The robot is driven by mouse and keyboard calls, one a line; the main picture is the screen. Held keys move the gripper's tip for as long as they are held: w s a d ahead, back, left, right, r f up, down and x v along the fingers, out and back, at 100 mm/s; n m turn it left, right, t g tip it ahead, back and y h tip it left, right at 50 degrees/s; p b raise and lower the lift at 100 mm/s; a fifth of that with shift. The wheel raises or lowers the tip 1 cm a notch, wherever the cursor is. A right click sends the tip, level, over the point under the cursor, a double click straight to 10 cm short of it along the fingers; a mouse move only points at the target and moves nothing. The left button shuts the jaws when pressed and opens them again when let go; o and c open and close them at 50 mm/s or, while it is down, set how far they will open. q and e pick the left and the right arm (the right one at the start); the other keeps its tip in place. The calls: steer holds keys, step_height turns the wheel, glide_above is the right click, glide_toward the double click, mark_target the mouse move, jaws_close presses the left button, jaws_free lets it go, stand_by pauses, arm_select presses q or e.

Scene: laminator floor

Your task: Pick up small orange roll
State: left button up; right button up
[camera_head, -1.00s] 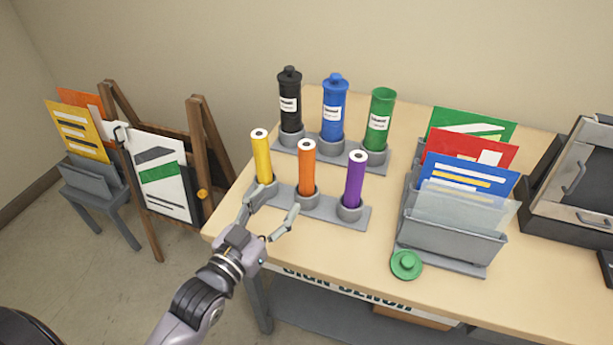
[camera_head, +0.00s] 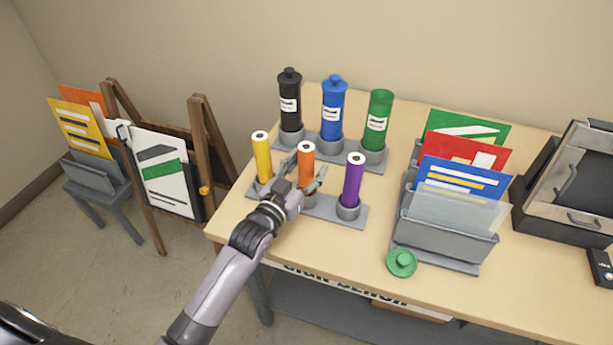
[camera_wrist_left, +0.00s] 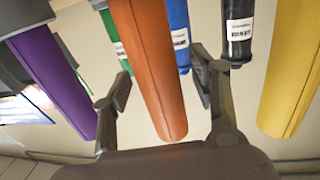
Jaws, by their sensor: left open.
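The small orange roll (camera_head: 306,158) stands upright in the middle cup of the front grey holder (camera_head: 326,208), between the yellow roll (camera_head: 262,158) and the purple roll (camera_head: 353,181). My left gripper (camera_head: 305,178) is open at the orange roll, with its fingers on either side of it; the gripper hides the roll's lower part. In the left wrist view the orange roll (camera_wrist_left: 150,65) runs between the two open fingers (camera_wrist_left: 160,95), with gaps visible on both sides. The purple roll (camera_wrist_left: 55,80) and yellow roll (camera_wrist_left: 294,75) flank it there. My right gripper is not in view.
Behind stand black (camera_head: 290,100), blue (camera_head: 333,108) and green (camera_head: 377,120) tubes in a second holder. A grey sorter (camera_head: 445,240) with coloured sheets is to the right, with a green lid (camera_head: 402,262) before it. The table's front left is clear.

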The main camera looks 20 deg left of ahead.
arm_select(q)
steer(key=shift+s, duration=0.1)
steer(key=shift+c, duration=0.6)
jaws_close()
